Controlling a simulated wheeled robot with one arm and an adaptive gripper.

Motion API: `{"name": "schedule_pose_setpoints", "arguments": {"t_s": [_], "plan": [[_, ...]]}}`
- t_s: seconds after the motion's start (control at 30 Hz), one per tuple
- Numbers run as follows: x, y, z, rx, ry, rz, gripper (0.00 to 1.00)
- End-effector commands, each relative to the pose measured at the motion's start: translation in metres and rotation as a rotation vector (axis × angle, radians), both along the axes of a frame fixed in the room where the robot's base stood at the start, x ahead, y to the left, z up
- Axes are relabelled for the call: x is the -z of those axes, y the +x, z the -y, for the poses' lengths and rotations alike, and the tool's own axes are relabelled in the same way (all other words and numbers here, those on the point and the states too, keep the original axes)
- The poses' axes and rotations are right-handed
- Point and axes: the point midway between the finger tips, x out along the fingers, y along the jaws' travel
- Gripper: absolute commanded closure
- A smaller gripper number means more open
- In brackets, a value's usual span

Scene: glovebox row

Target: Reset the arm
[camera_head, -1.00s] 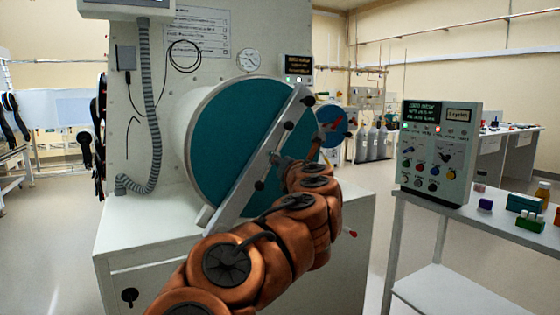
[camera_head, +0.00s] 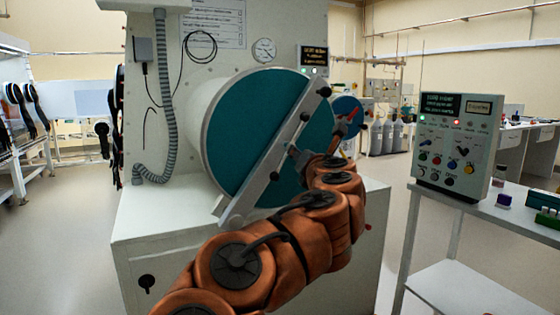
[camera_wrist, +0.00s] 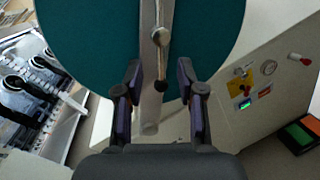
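My arm reaches up to the large round teal door (camera_head: 235,140) of the white glovebox. A grey diagonal bar (camera_head: 285,135) with dark knobs crosses the door. My gripper (camera_head: 294,152) is beside the middle of this bar in the head view, small and partly hidden by my wrist. In the wrist view my gripper (camera_wrist: 160,78) has its two dark fingers spread apart. The bar (camera_wrist: 150,105) runs between them in the picture, with a round metal knob (camera_wrist: 159,37) and a dark-tipped stub. I see no finger touching the bar, and nothing is held.
A control box (camera_head: 455,145) stands on a side table (camera_head: 470,215) at right, with small coloured boxes near it. A corrugated hose (camera_head: 168,100) hangs at the left of the glovebox. Floor is open at left (camera_head: 60,240).

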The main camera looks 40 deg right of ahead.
Motion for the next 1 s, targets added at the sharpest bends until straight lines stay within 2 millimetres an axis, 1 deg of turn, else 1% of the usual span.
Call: {"name": "schedule_pose_setpoints", "arguments": {"t_s": [0.23, 0.37, 0.47, 0.53, 0.63, 0.7, 0.77, 0.83, 0.87, 0.97, 1.0], "plan": [[-0.001, 0.0, 0.0, 0.002, 0.003, 0.005, 0.62], [-0.015, -0.005, 0.0, 0.031, 0.046, 0.07, 0.62], [-0.034, -0.017, 0.002, 0.084, 0.136, 0.182, 0.62], [-0.044, -0.031, 0.008, 0.137, 0.23, 0.277, 0.62], [-0.049, -0.051, 0.017, 0.216, 0.386, 0.405, 0.62], [-0.044, -0.065, 0.023, 0.273, 0.506, 0.482, 0.62], [-0.034, -0.076, 0.028, 0.323, 0.614, 0.539, 0.62], [-0.017, -0.089, 0.032, 0.389, 0.744, 0.592, 0.62], [-0.007, -0.093, 0.033, 0.415, 0.801, 0.611, 0.62], [0.031, -0.108, 0.032, 0.52, 0.993, 0.654, 0.62], [0.049, -0.113, 0.03, 0.565, 1.07, 0.663, 0.62]]}}
